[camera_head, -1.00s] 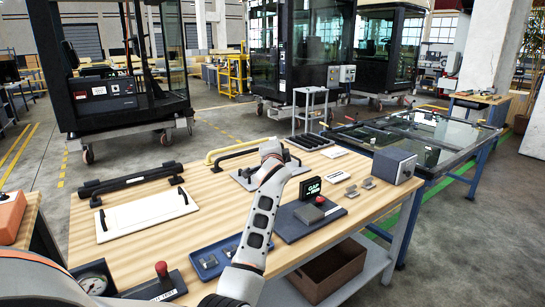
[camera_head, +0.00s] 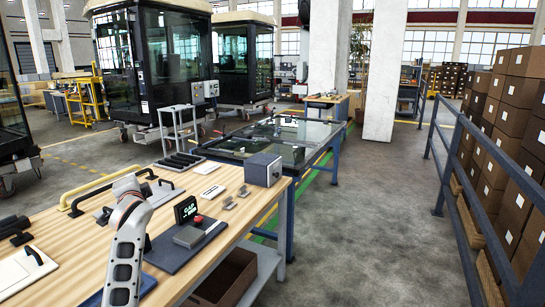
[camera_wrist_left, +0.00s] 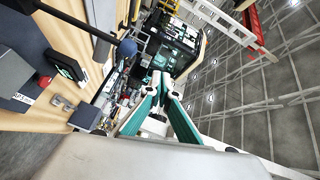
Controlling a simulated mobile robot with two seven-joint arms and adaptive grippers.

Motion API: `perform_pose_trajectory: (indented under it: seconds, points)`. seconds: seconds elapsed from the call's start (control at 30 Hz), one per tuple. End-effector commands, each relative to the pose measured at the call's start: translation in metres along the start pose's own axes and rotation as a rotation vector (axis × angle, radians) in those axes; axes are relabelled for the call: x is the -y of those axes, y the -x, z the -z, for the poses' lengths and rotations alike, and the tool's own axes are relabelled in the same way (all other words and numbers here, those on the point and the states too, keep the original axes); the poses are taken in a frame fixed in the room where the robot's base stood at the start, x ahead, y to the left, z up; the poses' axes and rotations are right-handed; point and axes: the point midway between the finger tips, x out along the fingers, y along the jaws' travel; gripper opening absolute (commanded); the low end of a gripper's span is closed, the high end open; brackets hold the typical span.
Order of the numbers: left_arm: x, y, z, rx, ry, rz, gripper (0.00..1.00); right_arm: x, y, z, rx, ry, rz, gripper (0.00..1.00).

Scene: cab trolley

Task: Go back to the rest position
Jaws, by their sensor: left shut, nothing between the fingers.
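My left gripper (camera_wrist_left: 163,85) shows in the left wrist view. Its teal-lined fingers come together at the tips, shut and empty, pointing away above the workshop. A grey arm link of mine (camera_head: 126,250) rises over the workbench (camera_head: 225,240) in the head view; no gripper fingers show there. My right gripper is in neither current view.
On the bench are a blue-grey box (camera_head: 263,169), a small GAP display (camera_head: 186,210) and a yellow handle (camera_head: 85,192). A glass-topped trolley (camera_head: 275,138) stands behind. A blue railing (camera_head: 464,170) and stacked cartons (camera_head: 510,130) line the right; the floor between is clear.

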Motion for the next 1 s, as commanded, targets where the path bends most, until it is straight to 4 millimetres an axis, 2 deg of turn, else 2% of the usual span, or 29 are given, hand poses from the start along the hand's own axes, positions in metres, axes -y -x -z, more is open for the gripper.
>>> perform_pose_trajectory:
  seconds: [0.03,0.2,0.37,0.5,0.7,0.8,1.0]
  points:
    - [-0.025,0.011,-0.015,0.013,-0.003,-0.029,0.00,0.000,0.000,0.000,0.000,0.000,0.000,0.00]
    - [-0.100,0.065,-0.061,0.056,0.015,-0.136,0.00,0.001,0.000,0.000,-0.001,-0.001,0.000,0.00]
    - [-0.162,0.129,-0.100,0.091,0.035,-0.245,0.00,0.001,0.000,0.000,-0.001,-0.002,0.001,0.00]
    - [-0.208,0.193,-0.132,0.122,0.052,-0.349,0.00,0.001,0.000,0.000,-0.001,-0.001,0.001,0.00]
    - [-0.253,0.288,-0.171,0.168,0.076,-0.498,0.00,0.001,0.000,0.000,-0.001,-0.001,0.000,0.00]
    - [-0.264,0.325,-0.184,0.187,0.086,-0.555,0.00,0.001,0.000,0.000,0.000,-0.001,0.000,0.00]
    - [-0.276,0.382,-0.204,0.219,0.099,-0.646,0.00,0.000,0.000,0.000,0.000,-0.001,0.000,0.00]
